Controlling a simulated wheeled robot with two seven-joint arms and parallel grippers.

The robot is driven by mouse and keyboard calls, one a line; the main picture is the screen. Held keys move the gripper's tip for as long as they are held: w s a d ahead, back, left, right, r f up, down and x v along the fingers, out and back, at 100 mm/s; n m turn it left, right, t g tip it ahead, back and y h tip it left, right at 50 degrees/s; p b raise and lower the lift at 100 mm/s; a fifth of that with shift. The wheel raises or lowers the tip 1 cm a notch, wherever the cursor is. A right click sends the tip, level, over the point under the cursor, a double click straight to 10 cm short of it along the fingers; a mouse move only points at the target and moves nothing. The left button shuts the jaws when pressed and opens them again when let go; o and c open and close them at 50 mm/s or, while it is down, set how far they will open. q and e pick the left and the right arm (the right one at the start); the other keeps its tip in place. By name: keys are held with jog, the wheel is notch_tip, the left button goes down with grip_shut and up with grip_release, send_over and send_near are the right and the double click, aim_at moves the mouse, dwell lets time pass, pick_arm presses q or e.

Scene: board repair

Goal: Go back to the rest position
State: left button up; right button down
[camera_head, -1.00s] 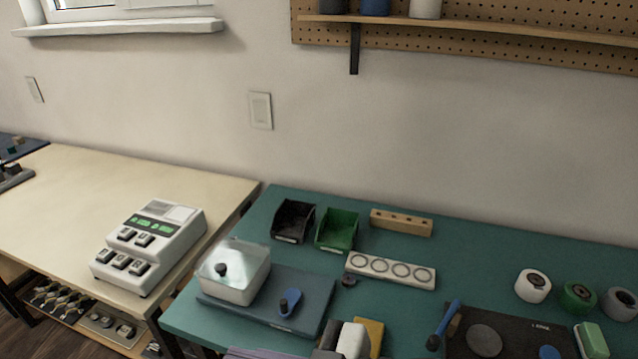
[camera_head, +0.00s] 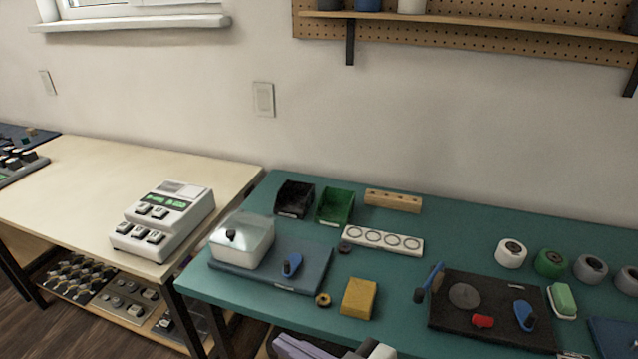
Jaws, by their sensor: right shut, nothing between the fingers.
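My right gripper (camera_head: 370,351) shows at the bottom edge of the head view, partly cut off by the frame. It is shut with nothing in it. It is apart from the yellow block (camera_head: 358,298), below it in the picture, at the front edge of the green table. My left gripper is out of view.
The green table (camera_head: 462,228) holds a blue mat (camera_head: 313,268) with a white lidded box (camera_head: 243,240), black and green bins (camera_head: 334,206), a white strip with rings (camera_head: 383,240), a dark board (camera_head: 450,318) and several rolls (camera_head: 511,253). A pale table (camera_head: 90,180) with a white device (camera_head: 165,215) stands left.

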jog(key=s+d+f+m+h, duration=0.3)
jog(key=s+d+f, duration=0.3)
jog(key=d+f, duration=0.4)
jog(key=s+d+f+m+h, duration=0.4)
jog(key=d+f, duration=0.7)
jog(key=f, duration=0.3)
jog(key=shift+s+f+g+h, duration=0.3)
jog(key=shift+s+g+h, duration=0.1)
jog(key=shift+s+h, duration=0.6)
